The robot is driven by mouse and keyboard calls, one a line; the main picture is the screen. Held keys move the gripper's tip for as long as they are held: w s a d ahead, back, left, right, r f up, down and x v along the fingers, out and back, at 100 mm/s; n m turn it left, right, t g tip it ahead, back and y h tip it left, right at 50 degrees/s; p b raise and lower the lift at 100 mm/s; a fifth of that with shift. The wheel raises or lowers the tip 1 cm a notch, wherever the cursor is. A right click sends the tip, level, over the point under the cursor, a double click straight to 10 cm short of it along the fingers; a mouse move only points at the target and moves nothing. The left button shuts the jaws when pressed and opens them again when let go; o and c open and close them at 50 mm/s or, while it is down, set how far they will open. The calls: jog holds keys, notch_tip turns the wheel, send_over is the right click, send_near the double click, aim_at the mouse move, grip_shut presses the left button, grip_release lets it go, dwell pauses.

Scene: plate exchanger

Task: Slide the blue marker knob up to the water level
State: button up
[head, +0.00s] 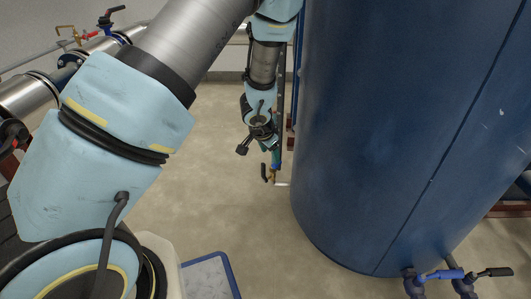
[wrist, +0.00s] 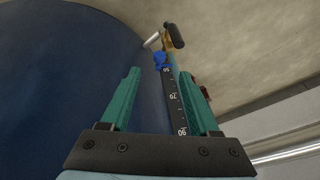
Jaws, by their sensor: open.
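The blue marker knob (wrist: 161,60) shows in the wrist view at the far end of a black scale strip (wrist: 175,103) with white marks and numbers. My gripper (wrist: 152,74) is open and empty, with one green finger on each side of the strip. The knob lies between and slightly beyond the fingertips; I see no grip on it. A thin tube runs along the scale, partly hidden by the right finger. I cannot make out the water level. In the head view my gripper (head: 268,145) is beside the blue tank, mostly hidden by my wrist.
The large blue tank (head: 400,130) stands close on the right and fills the left of the wrist view. A brass valve with a black handle (wrist: 174,36) is just beyond the knob. Steel pipes (head: 35,95) run at the left. Open floor (head: 220,200) lies between.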

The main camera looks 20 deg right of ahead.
aim_at(274, 164)
jog(key=b+x, duration=0.3)
jog(key=x, duration=0.5)
jog(key=shift+c, duration=0.3)
grip_shut()
